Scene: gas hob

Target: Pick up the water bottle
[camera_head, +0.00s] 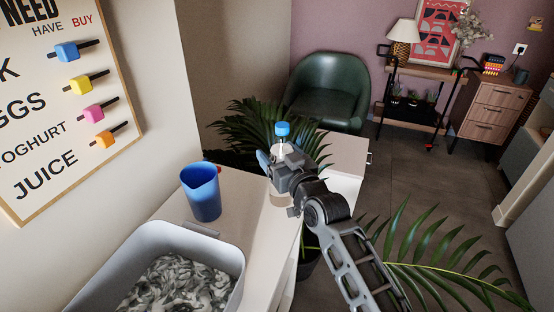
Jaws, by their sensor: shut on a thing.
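The water bottle (282,147) is pale and clear with a blue cap (282,128). It stands about upright near the corner of the white counter. My gripper (272,164) is shut on the bottle at its middle, reaching in from the right. My gripper and wrist hide much of the bottle's body. A pale lower part of it shows below the gripper. I cannot tell whether its base touches the counter.
A blue jug (202,192) stands on the counter to the left. A grey bin (150,262) with grey-white contents is at the front left. Palm leaves (250,128) are behind the bottle, and more palm leaves (440,262) spread at the right. A green armchair (327,90) stands farther back.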

